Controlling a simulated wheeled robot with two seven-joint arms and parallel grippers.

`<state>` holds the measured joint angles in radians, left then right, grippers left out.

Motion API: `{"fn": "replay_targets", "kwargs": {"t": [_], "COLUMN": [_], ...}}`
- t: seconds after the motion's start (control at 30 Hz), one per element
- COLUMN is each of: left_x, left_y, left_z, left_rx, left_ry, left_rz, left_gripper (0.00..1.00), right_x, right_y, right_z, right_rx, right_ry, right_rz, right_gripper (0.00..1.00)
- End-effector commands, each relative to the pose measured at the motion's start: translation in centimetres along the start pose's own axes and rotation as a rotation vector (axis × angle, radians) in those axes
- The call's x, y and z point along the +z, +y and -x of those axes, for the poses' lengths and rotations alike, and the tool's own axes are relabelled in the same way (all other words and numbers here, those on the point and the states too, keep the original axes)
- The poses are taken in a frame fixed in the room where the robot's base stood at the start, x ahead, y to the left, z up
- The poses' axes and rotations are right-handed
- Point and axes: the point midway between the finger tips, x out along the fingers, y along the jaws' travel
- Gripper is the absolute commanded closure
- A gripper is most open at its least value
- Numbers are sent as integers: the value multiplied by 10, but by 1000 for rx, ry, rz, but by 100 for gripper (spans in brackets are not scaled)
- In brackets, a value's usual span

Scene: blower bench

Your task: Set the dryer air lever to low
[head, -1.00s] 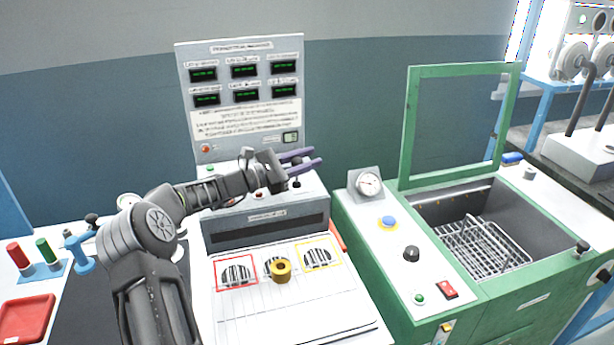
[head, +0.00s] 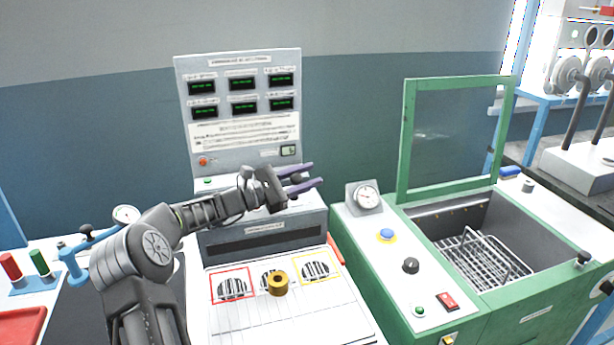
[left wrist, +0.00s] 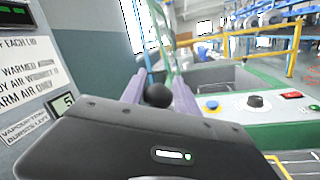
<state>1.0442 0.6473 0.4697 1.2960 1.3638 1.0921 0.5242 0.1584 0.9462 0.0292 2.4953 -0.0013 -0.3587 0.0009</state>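My left gripper (head: 307,177) reaches over the sloped top of the grey blower bench (head: 310,224), its two purple fingers pointing right and spread apart. A lever with a black ball knob (head: 297,179) stands there; the knob shows between the fingers. In the left wrist view the black knob (left wrist: 158,95) sits between the purple fingers of the left gripper (left wrist: 157,88), which are not visibly closed on it. The lever's shaft and any low or high marks are hidden by the gripper. My right gripper is not in view.
An upright panel (head: 237,70) with several displays stands behind the bench. A brass ring (head: 278,283) lies in front, between red and yellow framed patches. A green machine (head: 405,215) with an open lid, gauge and basket is at right. A blue stand (head: 72,262) is at left.

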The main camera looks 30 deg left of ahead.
Motion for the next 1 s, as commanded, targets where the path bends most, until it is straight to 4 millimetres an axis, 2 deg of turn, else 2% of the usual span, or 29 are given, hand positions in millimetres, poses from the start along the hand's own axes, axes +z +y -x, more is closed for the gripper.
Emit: {"fn": "replay_targets", "kwargs": {"t": [0.17, 0.4, 0.53, 1.0], "left_x": [1, 1, 0, 0], "left_y": [1, 1, 1, 1], "left_z": [0, 0, 7, 74], "left_rx": [2, 3, 3, 3], "left_ry": [-1, -1, 0, 0], "left_rz": [-2, -2, -2, -2], "left_gripper": [49, 49, 49, 49], "right_x": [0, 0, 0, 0], "right_y": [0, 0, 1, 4], "right_z": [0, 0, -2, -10], "right_rx": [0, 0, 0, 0], "right_ry": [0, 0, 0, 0], "right_rz": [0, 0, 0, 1], "right_gripper": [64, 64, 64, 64]}}
